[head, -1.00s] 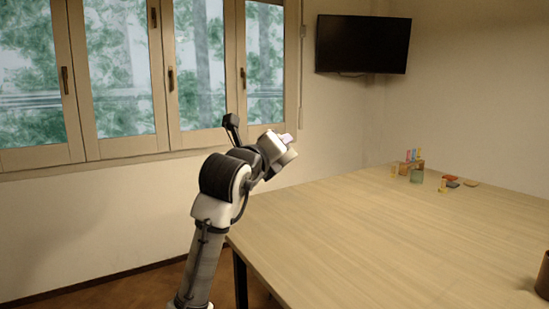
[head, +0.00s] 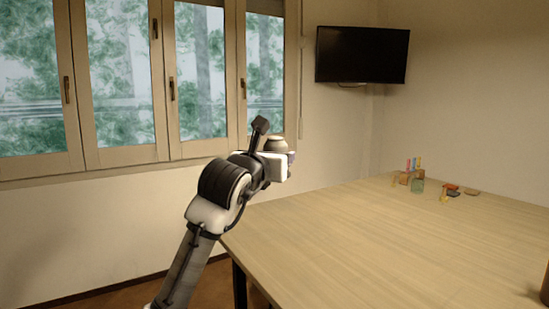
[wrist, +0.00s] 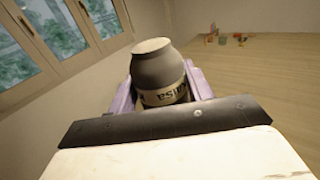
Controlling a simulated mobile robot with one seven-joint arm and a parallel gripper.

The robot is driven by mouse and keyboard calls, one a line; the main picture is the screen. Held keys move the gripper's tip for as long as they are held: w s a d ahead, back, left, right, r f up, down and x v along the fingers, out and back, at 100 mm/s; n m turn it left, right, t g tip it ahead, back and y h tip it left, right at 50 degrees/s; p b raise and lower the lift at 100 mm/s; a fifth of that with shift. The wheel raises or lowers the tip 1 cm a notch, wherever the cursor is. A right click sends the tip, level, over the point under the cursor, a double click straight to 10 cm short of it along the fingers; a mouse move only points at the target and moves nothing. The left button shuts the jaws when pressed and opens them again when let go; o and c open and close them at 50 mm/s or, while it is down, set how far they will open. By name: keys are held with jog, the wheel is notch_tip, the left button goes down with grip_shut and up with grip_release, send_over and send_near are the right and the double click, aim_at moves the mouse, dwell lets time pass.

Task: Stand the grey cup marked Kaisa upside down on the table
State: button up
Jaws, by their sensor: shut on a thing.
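A dark grey rounded cup (wrist: 160,68) is held in my gripper (wrist: 160,92). Its pale band carries dark lettering that ends in what looks like "isa"; the rest is hard to read. Its narrower, flat end points up and looks closed, and the lower part is hidden behind my gripper body. The purple fingers are shut on either side of it. In the head view the cup (head: 276,144) shows at my gripper (head: 288,158), above and near the table's far left edge. The table (head: 370,235) is pale wood.
At the table's far corner stand a greenish glass (head: 417,186), several small coloured upright items (head: 413,164), a small yellow piece (head: 444,197) and flat reddish pieces (head: 452,187). A brown object (head: 545,278) is cut off at the right edge. The table's middle is clear.

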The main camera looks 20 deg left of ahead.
jog(key=w+d+f+m+h+p, duration=0.25)
jog(key=w+d+f, duration=0.2)
jog(key=f, duration=0.25)
jog(key=s+a+f+h+p, duration=0.1)
jog(key=f, duration=0.4)
jog(key=s+a+f+m+g+h, duration=0.1)
jog(key=s+a+f+h, duration=0.1)
jog(key=f, duration=0.4)
jog(key=s+a+f+m+h+p, duration=0.1)
jog(key=s+f, duration=0.1)
jog(key=f, duration=0.3)
jog(key=shift+a+f+g+h+p, duration=0.15)
jog(key=shift+a+g+h+p, duration=0.1)
jog(key=shift+a+g+p, duration=0.1)
jog(key=shift+f, duration=0.95)
jog(key=shift+f+b, duration=0.35)
jog(key=shift+b, duration=0.35)
jog(key=o, duration=1)
